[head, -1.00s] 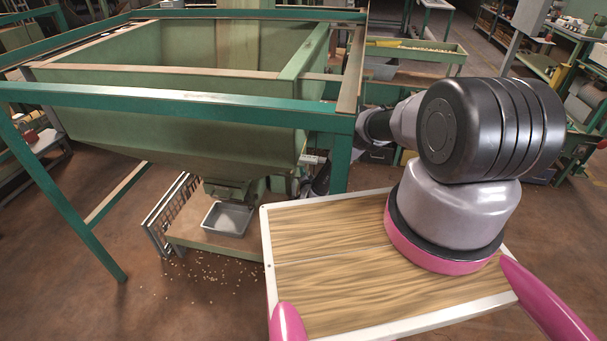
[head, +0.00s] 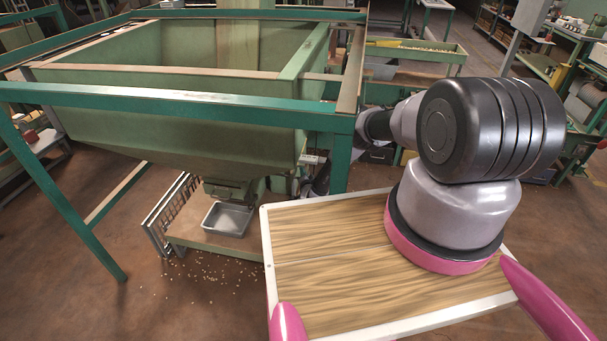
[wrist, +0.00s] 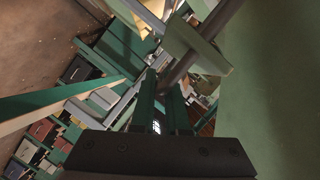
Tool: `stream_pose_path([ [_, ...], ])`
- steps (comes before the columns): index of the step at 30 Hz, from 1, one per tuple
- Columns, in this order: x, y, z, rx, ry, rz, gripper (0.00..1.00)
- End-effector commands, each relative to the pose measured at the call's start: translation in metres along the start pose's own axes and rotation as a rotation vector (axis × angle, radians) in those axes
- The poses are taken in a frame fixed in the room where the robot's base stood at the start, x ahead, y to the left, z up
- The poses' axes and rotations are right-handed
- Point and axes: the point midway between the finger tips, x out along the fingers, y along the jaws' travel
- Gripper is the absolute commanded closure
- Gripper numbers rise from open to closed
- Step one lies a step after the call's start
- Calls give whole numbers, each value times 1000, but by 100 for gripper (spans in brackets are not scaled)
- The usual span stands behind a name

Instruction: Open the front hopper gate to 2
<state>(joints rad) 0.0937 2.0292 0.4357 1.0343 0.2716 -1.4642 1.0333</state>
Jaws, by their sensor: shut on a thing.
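The green front hopper (head: 170,125) stands in a teal frame at the left of the head view. Its outlet and gate area (head: 228,188) is under the hopper, in shade, and the gate's setting cannot be read. A metal tray (head: 228,220) stands below the outlet. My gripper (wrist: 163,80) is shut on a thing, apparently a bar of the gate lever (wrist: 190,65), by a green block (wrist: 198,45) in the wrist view. The contact is dark and partly hidden. In the head view, my arm reaches behind the frame's right post, which hides most of the gripper.
The teal frame rail (head: 180,105) and right post (head: 341,150) stand close to my arm. A low stand (head: 190,236) holds the tray. Small pieces lie scattered on the floor (head: 110,285) beside it. A green trough (head: 415,52) stands behind.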

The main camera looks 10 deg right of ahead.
Motion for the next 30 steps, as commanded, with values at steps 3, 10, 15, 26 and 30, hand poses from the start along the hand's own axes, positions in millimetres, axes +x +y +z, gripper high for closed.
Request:
stream_pose_path([
  [3,-1,2,-2,0,1,2,100],
  [10,-13,24,-31,-2,2,3,100],
  [15,-17,30,-38,1,0,2,100],
  [26,-17,29,-37,0,0,1,58],
  [30,-17,29,-38,0,0,1,58],
])
